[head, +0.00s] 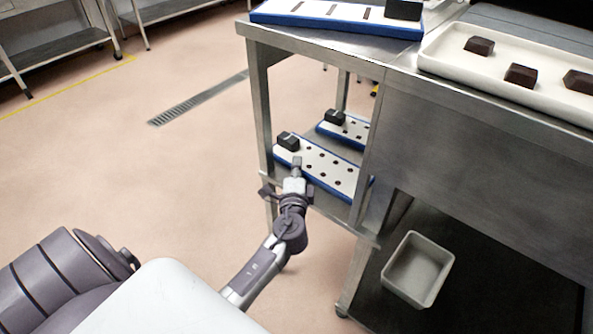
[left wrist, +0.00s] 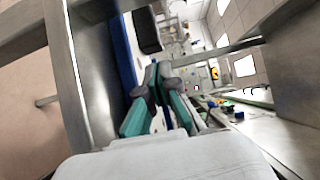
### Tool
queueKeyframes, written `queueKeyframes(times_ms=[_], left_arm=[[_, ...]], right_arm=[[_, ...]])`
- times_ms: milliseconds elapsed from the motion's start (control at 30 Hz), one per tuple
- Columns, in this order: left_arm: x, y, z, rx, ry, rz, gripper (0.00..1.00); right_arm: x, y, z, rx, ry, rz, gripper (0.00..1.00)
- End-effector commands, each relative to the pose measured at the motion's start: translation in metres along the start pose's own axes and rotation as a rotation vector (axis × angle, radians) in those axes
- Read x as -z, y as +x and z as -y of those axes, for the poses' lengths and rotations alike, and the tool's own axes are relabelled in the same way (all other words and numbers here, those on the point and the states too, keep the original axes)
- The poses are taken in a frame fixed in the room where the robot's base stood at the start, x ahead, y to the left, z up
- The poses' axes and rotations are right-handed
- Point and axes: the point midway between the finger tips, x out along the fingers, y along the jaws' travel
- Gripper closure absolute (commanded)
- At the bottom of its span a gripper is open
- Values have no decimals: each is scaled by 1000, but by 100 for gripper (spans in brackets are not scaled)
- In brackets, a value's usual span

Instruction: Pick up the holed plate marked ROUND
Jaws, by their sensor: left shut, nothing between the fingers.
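A white plate with round holes (head: 322,168) and a blue edge lies on the lower shelf of the steel stand. A black block (head: 288,141) sits at its left end. In the left wrist view a blue edge (left wrist: 124,60) and a black block (left wrist: 146,33) show just beyond the fingers. My left gripper (head: 297,162) is shut and empty at the plate's near left side, close to the block; I cannot tell whether it touches. No marking is readable. My right gripper is not in view.
Behind it lies a plate with squarish holes (head: 352,129). A slotted plate (head: 340,21) lies on the top surface, beside a white tray (head: 455,62) with brown pieces. Stand legs and the upper top frame the shelf. A grey bin (head: 417,268) stands lower right.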

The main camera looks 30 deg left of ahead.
Motion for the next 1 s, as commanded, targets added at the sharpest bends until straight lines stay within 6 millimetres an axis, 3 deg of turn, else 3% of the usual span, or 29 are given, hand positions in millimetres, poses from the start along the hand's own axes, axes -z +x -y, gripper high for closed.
queueKeyframes(times_ms=[100,300,767,1000], left_arm=[[0,23,1,2,1,0,100],[0,46,0,1,-1,1,100],[-1,52,0,0,0,0,100],[-30,59,-1,-1,3,2,100]], right_arm=[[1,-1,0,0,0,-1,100],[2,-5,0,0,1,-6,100],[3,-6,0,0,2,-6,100],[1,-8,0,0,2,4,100]])
